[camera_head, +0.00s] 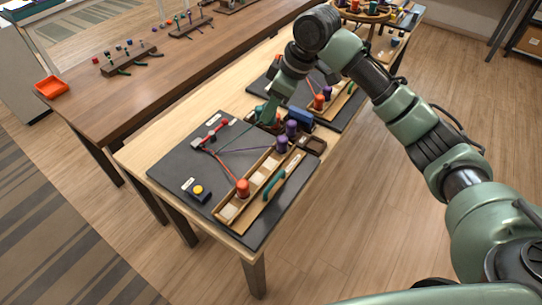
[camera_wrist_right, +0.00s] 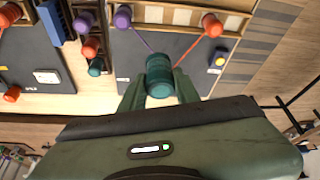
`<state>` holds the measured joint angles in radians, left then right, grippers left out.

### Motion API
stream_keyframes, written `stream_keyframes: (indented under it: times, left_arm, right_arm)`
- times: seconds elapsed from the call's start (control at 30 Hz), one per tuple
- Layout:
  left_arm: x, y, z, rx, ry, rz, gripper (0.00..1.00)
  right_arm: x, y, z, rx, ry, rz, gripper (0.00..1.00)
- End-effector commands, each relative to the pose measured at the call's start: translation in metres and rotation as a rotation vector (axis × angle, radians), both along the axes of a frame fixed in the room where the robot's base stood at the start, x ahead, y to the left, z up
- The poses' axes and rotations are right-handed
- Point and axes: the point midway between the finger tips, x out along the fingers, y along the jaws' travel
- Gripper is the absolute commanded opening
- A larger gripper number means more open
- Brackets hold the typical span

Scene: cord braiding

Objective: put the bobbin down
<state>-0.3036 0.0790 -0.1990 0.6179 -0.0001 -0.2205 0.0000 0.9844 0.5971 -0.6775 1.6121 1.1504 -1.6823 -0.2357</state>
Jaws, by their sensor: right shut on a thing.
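My right gripper (camera_wrist_right: 160,85) is shut on a dark teal bobbin (camera_wrist_right: 160,72), which sits between its two fingers in the right wrist view. An orange bobbin (camera_head: 242,187) stands at the near end of the wooden slotted rack (camera_head: 228,210). A purple bobbin (camera_head: 281,144) stands near its far end. Cords run from these bobbins toward a red clamp (camera_head: 207,138). My left gripper is not in view.
Another purple bobbin (camera_head: 291,127) stands just beyond, beside a blue box (camera_head: 299,115). A dark box with a yellow button (camera_head: 198,190) lies on the mat's left. A second mat with a rack and bobbins is farther back. The mat's left middle is mostly clear.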

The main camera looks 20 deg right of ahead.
Motion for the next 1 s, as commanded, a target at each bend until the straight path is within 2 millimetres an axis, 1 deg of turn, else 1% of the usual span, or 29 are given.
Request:
stream_keyframes:
  times: [0.03,0.2,0.3,0.4,0.5,0.67,0.83,0.9,1.0]
  left_arm:
    - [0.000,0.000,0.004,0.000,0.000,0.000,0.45]
    - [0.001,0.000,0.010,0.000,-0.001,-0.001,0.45]
    - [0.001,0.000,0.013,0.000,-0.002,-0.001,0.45]
    - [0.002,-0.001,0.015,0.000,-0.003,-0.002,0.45]
    - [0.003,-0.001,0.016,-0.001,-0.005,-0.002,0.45]
    - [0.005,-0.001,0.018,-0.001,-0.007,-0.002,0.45]
    - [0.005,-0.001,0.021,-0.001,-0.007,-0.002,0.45]
    - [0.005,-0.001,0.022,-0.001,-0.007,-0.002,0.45]
    - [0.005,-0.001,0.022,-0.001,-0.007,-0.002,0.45]
  right_arm:
    - [-0.002,0.000,-0.015,-0.002,0.008,-0.002,0.00]
    - [-0.002,0.000,-0.061,-0.002,0.005,-0.002,0.00]
    - [-0.002,-0.001,-0.086,-0.001,0.005,-0.003,0.00]
    - [-0.002,0.000,-0.106,-0.002,0.004,-0.002,0.00]
    - [-0.001,0.000,-0.118,-0.001,0.001,-0.003,0.00]
    - [-0.001,0.000,-0.132,-0.001,0.002,-0.002,0.00]
    - [-0.001,0.000,-0.158,-0.001,0.002,-0.003,0.00]
    - [-0.001,0.000,-0.164,-0.001,0.000,-0.003,0.00]
    - [-0.001,0.000,-0.167,-0.001,-0.002,-0.002,0.00]
